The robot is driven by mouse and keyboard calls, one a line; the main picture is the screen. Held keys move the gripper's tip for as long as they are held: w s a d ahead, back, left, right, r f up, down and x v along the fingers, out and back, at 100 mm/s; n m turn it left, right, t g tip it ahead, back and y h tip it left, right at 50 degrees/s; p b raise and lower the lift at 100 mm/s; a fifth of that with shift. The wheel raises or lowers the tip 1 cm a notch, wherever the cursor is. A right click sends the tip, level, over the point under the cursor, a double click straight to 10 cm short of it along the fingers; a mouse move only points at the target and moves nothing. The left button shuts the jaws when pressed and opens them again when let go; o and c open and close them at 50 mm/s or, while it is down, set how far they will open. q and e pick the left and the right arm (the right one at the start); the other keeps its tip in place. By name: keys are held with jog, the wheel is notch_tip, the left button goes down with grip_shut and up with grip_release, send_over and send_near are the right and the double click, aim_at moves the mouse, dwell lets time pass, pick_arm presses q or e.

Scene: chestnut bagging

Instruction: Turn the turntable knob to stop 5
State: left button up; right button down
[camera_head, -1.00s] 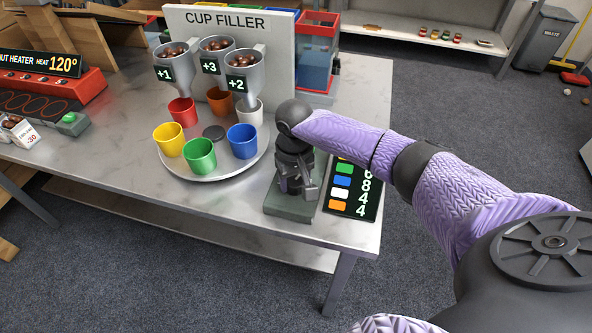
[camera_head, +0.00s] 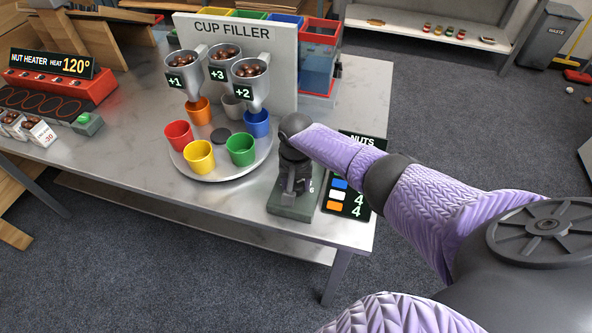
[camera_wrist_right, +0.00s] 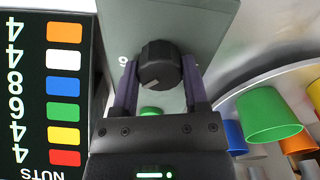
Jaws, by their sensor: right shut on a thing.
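The black turntable knob (camera_wrist_right: 157,65) sits on a grey-green box (camera_head: 290,208) at the table's front right. My right gripper (camera_wrist_right: 160,82) points down at it, with one finger on each side, shut on the knob. In the head view my right gripper (camera_head: 291,186) hides the knob. A digit that looks like 6 shows beside it; the other stop marks and the exact setting are hidden or unclear. The round turntable (camera_head: 222,175) carries an orange cup (camera_head: 199,112) under +1, a white cup (camera_head: 233,107) under +3 and a blue cup (camera_head: 257,124) under +2. My left gripper is out of view.
Red (camera_head: 179,135), yellow (camera_head: 200,157) and green (camera_head: 240,150) cups stand at the turntable's front. The cup filler panel (camera_head: 280,55) stands behind. A nuts board (camera_head: 345,203) lies right of the knob box, partly covered by my arm. The nut heater (camera_head: 90,90) is at left.

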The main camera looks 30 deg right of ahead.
aim_at(296, 183)
jog(key=shift+c, duration=0.5)
grip_release()
notch_tip(296, 183, up, 9)
jog(key=p, duration=0.5)
jog(key=shift+r, duration=0.45)
